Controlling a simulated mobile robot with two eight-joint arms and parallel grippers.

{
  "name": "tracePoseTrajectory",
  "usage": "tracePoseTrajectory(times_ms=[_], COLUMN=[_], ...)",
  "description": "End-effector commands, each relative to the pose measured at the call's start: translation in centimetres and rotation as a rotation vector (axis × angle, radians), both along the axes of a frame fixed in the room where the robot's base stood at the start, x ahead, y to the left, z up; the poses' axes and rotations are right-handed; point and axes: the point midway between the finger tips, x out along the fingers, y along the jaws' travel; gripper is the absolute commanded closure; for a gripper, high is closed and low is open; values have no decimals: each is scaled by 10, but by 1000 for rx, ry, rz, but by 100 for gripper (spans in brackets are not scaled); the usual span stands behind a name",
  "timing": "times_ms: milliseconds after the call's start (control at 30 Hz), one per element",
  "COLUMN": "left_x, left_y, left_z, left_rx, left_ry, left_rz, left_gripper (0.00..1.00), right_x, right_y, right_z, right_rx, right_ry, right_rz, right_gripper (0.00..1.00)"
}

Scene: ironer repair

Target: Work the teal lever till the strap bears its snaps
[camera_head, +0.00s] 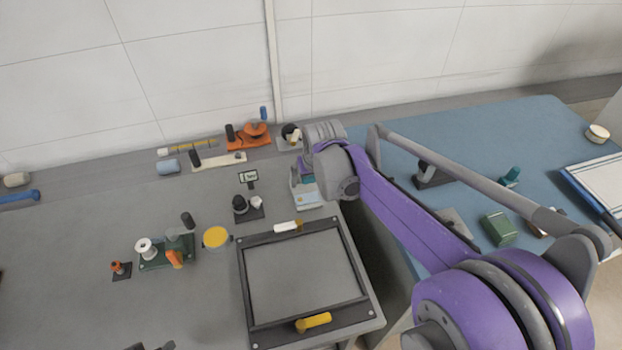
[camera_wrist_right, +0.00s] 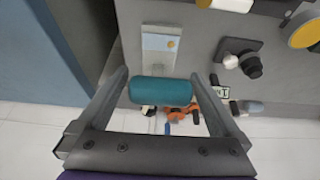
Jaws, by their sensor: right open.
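The teal lever (camera_wrist_right: 160,91) is a rounded teal bar lying crosswise in the right wrist view. It stands over a pale plate with an orange dot (camera_wrist_right: 170,44). My right gripper (camera_wrist_right: 159,78) is open, with one finger on each side of the lever; I cannot tell whether they touch it. In the head view a bit of teal shows beside my right wrist, above the pale block (camera_head: 307,197), and my arm hides part of it. I cannot make out the strap or any snaps. A dark piece at the bottom edge of the head view may be my left gripper (camera_head: 151,347).
A dark square frame (camera_head: 365,291) with a yellow handle (camera_head: 314,321) lies in front of the pale block. A black knob fixture (camera_head: 241,206) is to its left. Orange parts (camera_head: 250,136) stand behind. A blue table (camera_head: 487,135) is at the right, past a gap.

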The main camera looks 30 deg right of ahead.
Motion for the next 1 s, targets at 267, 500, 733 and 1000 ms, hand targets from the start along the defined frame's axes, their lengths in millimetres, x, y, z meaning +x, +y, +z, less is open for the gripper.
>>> tracePoseTrajectory(times_ms=[267, 500, 733, 1000], left_x=[0, 0, 0, 0], left_y=[0, 0, 0, 0], left_z=[0, 0, 0, 0], left_rx=[0, 0, 0, 0], left_ry=[0, 0, 0, 0], left_rz=[0, 0, 0, 0], left_gripper=[45, 45, 45, 45], right_x=[2, 2, 2, 2], right_y=[0, 0, 0, 0], right_z=[-5, -4, -4, -4], right_rx=[0, 0, 0, 0], right_ry=[0, 0, 0, 0], right_rz=[0, 0, 0, 0], right_gripper=[0, 29, 70, 100])
